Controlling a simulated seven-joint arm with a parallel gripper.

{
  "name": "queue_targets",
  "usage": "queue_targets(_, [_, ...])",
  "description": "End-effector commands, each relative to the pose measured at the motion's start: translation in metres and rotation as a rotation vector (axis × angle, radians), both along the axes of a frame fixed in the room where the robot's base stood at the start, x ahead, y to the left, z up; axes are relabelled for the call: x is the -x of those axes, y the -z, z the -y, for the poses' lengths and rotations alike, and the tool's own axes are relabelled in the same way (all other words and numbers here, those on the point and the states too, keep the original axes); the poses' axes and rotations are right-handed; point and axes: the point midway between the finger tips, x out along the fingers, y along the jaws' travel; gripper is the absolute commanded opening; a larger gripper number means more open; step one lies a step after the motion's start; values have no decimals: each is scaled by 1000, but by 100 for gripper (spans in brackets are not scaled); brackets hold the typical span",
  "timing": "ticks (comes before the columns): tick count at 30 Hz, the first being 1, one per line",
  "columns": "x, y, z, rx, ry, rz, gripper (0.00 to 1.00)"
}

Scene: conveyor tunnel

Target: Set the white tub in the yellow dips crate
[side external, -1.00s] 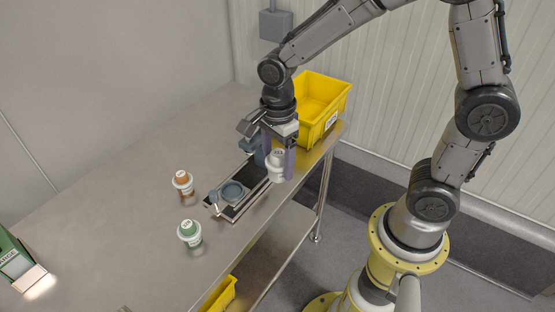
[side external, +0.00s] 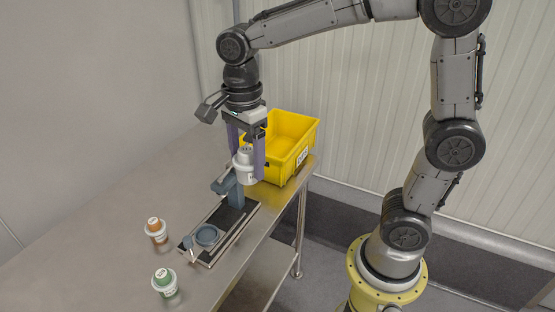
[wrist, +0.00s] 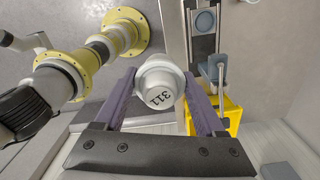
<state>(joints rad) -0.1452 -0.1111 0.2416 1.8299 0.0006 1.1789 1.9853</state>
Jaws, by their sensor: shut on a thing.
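The white tub (side external: 243,166) has a grey-white lid with "311" on it, read in the wrist view (wrist: 160,90). My gripper (side external: 247,158) is shut on the tub, with a purple finger on each side, and holds it above the table near the far end of the small conveyor. The yellow dips crate (side external: 301,161) stands at the far end of the table, just right of and behind the held tub. Its inside looks empty where it shows. In the wrist view the crate (wrist: 232,116) is partly hidden behind the right finger.
A small conveyor (side external: 229,228) with a blue-grey round dish (side external: 207,235) and a blue-grey post (side external: 235,193) lies on the steel table (side external: 110,225). The table's back left is clear.

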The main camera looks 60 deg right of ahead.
Motion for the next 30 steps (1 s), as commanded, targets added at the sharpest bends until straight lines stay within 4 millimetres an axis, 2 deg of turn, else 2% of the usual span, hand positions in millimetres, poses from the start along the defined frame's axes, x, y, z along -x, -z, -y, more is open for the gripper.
queue_targets(8, [-53,-7,43,1,10,-2,0])
queue_targets(11, [-77,-10,69,1,12,-1,0])
queue_targets(14, [-102,-12,105,2,14,-2,0])
queue_targets(18, [-131,-12,168,1,15,-2,0])
queue_targets(21, [-143,-10,210,0,14,-2,0])
queue_targets(24, [-148,-8,243,1,11,-1,0])
queue_targets(30, [-150,-3,292,2,10,-2,0])
